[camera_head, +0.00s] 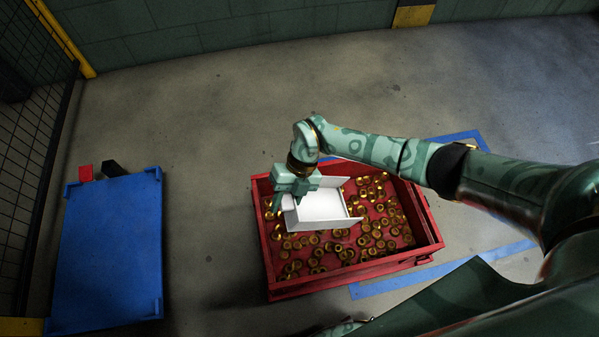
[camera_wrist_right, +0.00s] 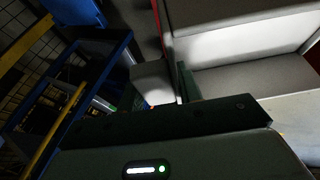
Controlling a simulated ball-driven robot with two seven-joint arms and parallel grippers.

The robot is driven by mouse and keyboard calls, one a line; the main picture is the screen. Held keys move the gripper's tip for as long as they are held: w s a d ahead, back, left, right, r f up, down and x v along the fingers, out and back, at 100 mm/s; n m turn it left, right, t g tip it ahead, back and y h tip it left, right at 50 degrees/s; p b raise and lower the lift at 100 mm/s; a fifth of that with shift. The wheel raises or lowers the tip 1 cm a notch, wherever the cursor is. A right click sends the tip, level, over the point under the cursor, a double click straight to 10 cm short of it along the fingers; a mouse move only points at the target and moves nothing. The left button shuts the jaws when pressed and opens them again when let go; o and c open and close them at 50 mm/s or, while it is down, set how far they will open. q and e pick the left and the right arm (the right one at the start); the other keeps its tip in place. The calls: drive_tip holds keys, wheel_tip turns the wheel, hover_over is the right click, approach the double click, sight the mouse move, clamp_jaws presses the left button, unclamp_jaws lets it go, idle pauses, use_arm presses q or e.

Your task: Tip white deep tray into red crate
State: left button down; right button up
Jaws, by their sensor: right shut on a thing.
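The white deep tray (camera_head: 318,209) is over the red crate (camera_head: 353,273) in the head view, tilted, and its visible inside is empty. My right gripper (camera_head: 284,199) is shut on the tray at its left end. The tray also shows large at the upper right of the right wrist view (camera_wrist_right: 235,52). Many brass ring-shaped parts (camera_head: 374,235) lie spread over the crate floor. The tray and my right arm hide part of the crate. My left gripper does not show.
A blue platform (camera_head: 108,250) stands at the left, with a small red block (camera_head: 86,173) and a black block (camera_head: 114,169) at its far edge. Blue tape (camera_head: 440,272) marks the floor around the crate. A mesh fence (camera_head: 25,180) runs along the left. The floor behind the crate is clear.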

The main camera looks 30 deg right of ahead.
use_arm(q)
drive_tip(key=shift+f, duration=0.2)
use_arm(e)
drive_tip(key=shift+w+a+f+h, duration=0.2)
drive_tip(key=shift+a+f+h, duration=0.3)
drive_tip(key=shift+a+f, duration=0.1)
